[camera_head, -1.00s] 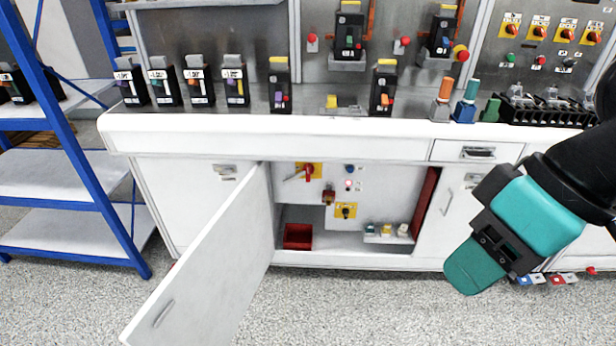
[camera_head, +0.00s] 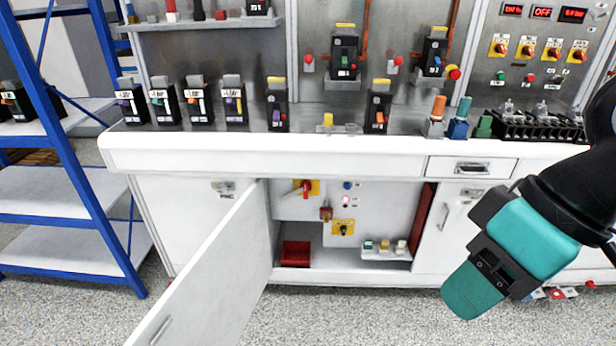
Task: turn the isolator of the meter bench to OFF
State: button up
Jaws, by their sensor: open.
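The meter bench (camera_head: 300,154) is a long white bench with a cupboard open below its top. Inside, a red rotary handle (camera_head: 304,189) sits on a yellow plate, its lever slanting down to the left. Lower, a dark knob (camera_head: 343,229) sits on a second yellow plate. I cannot read their labels or tell which is the isolator. My gripper (camera_head: 474,291), with teal fingers, hangs to the right of the cupboard opening, in front of the bench and well apart from both switches. It is open and appears empty; the gap between its fingers is hard to see.
The white cupboard door (camera_head: 208,275) stands swung out towards me, left of the opening. A red bin (camera_head: 295,254) and small blocks (camera_head: 385,246) lie inside the cupboard. A blue shelf rack (camera_head: 80,180) stands left.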

aim_at(305, 186)
jog(key=z, duration=0.05)
jog(key=k, duration=0.5)
jog(key=u, duration=1.05)
jog(key=i, duration=1.55)
jog(key=z, duration=0.85)
jog(key=i, duration=0.65)
jog(key=z, duration=0.7)
